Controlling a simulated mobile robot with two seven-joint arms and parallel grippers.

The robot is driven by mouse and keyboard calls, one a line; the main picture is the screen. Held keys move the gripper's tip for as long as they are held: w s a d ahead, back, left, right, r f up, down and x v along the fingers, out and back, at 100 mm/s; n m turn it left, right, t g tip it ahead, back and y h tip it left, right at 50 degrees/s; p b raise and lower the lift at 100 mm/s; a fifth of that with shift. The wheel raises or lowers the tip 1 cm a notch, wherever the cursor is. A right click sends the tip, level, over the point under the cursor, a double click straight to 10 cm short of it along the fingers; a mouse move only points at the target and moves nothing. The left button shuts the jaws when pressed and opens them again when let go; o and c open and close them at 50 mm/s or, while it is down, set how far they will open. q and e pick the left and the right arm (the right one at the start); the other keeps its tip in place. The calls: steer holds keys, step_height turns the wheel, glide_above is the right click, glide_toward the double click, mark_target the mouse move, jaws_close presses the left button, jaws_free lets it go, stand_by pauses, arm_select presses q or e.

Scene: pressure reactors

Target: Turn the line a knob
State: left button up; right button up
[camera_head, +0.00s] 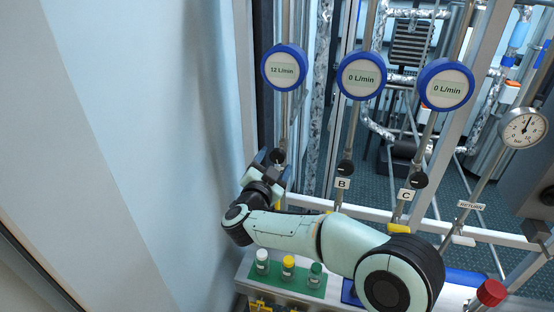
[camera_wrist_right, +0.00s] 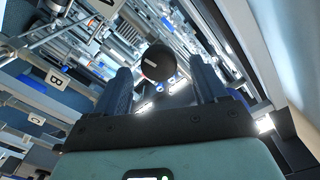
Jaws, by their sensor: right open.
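The line A knob (camera_head: 278,156) is a dark round knob on the leftmost pipe, below the gauge reading 12 L/min (camera_head: 284,67). It is partly hidden by my right gripper (camera_head: 270,163), which is right at it. In the right wrist view the black knob (camera_wrist_right: 158,63) with a small white mark shows between the two open fingers of my right gripper (camera_wrist_right: 162,75). I cannot tell whether the fingers touch it. My left gripper is not in view.
Knob B (camera_head: 345,167) and knob C (camera_head: 418,180) sit to the right, below gauges reading 0 L/min. A pressure gauge (camera_head: 522,128) is at the far right. Several small capped bottles (camera_head: 288,267) stand below my right arm. A pale wall panel (camera_head: 140,130) fills the left.

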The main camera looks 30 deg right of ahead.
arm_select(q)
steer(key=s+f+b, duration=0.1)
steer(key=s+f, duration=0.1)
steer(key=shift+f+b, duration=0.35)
arm_select(e)
steer(key=v, duration=0.9)
